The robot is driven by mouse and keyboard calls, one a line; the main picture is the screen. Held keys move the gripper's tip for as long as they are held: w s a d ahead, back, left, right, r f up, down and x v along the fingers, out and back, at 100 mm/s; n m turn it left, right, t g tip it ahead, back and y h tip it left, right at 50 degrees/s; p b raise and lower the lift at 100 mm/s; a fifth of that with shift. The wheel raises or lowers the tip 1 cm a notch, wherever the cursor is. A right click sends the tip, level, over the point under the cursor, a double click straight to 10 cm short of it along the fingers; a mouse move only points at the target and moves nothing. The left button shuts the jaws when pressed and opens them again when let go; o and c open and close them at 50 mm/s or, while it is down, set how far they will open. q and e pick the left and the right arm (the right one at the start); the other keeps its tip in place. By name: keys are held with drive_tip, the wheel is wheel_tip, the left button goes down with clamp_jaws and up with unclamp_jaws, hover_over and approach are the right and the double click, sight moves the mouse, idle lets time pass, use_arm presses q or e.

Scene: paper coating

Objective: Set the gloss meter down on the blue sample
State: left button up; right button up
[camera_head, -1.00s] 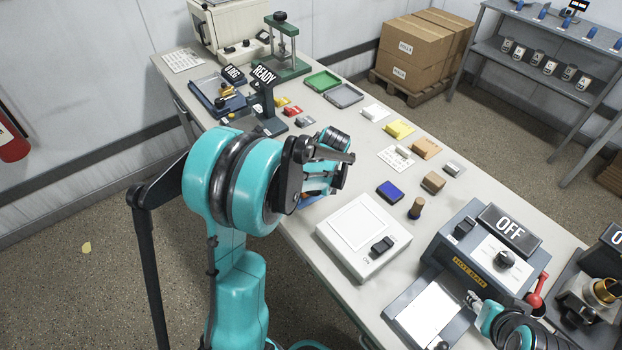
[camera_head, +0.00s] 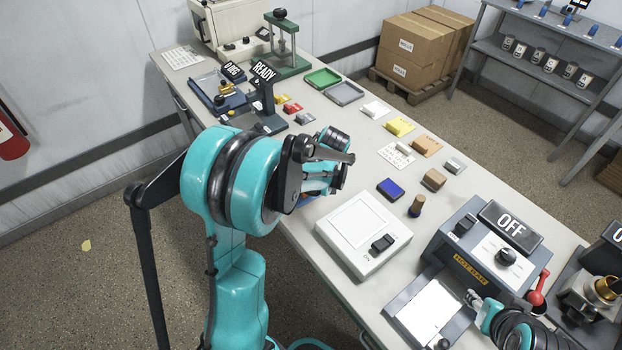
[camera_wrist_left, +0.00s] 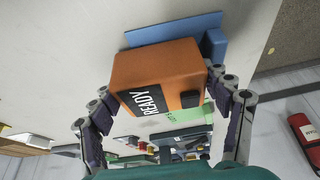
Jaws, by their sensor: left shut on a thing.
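The gloss meter (camera_wrist_left: 157,75) is an orange block with a black READY display in the left wrist view. My left gripper (camera_wrist_left: 165,112) is shut on it, with a finger on each side. The blue sample (camera_wrist_left: 170,30) is a flat blue panel with a raised blue block at its right end. The meter overlaps its near edge in that view; I cannot tell whether they touch. In the head view my left gripper (camera_head: 328,172) is over the table's near edge and hides most of both. My right gripper (camera_head: 476,300) is at the lower right, its fingers unclear.
A white device (camera_head: 350,225) and a dark blue pad (camera_head: 390,187) are right of my left gripper. A grey OFF machine (camera_head: 490,250) stands at the right. Small coloured blocks and green and grey trays (camera_head: 343,94) lie farther back. A pale green patch (camera_wrist_left: 188,115) shows below the meter.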

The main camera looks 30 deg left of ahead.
use_arm(q)
drive_tip(key=shift+s, duration=0.1)
drive_tip(key=o, duration=1.5)
